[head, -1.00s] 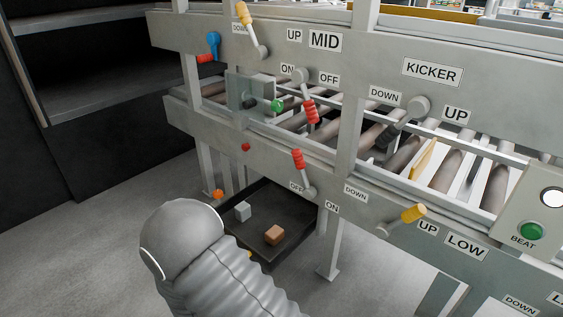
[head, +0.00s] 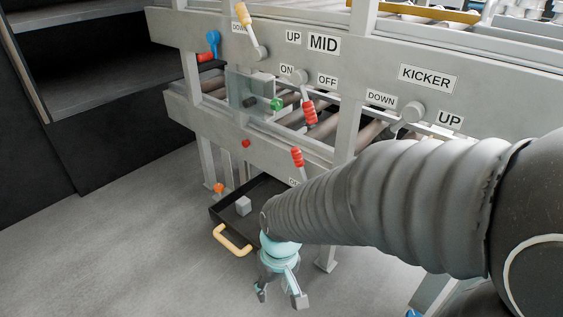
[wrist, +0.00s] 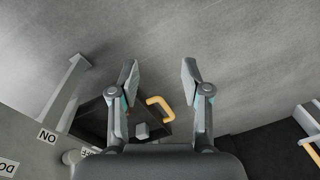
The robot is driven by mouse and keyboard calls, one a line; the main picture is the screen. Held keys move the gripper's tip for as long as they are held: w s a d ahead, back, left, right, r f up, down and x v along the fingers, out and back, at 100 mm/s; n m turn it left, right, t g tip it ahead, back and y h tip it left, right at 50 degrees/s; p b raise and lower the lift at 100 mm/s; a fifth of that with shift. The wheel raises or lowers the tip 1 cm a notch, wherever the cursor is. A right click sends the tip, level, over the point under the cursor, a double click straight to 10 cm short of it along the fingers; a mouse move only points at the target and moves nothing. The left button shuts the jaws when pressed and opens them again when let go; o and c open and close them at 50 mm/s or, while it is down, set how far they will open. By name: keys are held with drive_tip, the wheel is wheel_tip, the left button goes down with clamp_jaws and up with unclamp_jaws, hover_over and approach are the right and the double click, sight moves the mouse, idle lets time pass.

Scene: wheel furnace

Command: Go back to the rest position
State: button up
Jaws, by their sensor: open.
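My gripper (head: 277,292) hangs low in front of the machine, below my grey ribbed arm. In the wrist view my gripper (wrist: 159,75) has its two fingers wide apart with nothing between the tips. Grey floor shows beyond them. A black tray (head: 222,209) with a yellow handle (head: 232,241) sits under the machine, behind and left of my gripper. A light grey block (head: 243,205) lies in the tray. The tray's right part is hidden behind my arm.
The machine has levers for MID (head: 323,44) and KICKER (head: 428,78), with red-gripped levers (head: 309,112) below. My arm covers the LOW section. A dark shelf unit (head: 95,100) stands at the left. The floor (head: 120,260) at lower left is clear.

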drive_tip(key=s+d+r+m+t+p, duration=0.2)
drive_tip(key=d+r, duration=0.6)
drive_tip(key=r, duration=0.3)
drive_tip(key=s+d+r+m+t+h+p, duration=0.1)
drive_tip(key=s+d+r+m+t+p, duration=0.1)
drive_tip(key=d+r, duration=0.7)
drive_tip(key=shift+d+r+m+t+p, duration=0.15)
drive_tip(key=shift+r+m+t+p, duration=0.15)
drive_tip(key=shift+r+m+t, duration=0.45)
drive_tip(key=shift+s+r, duration=0.1)
drive_tip(key=shift+r, duration=0.1)
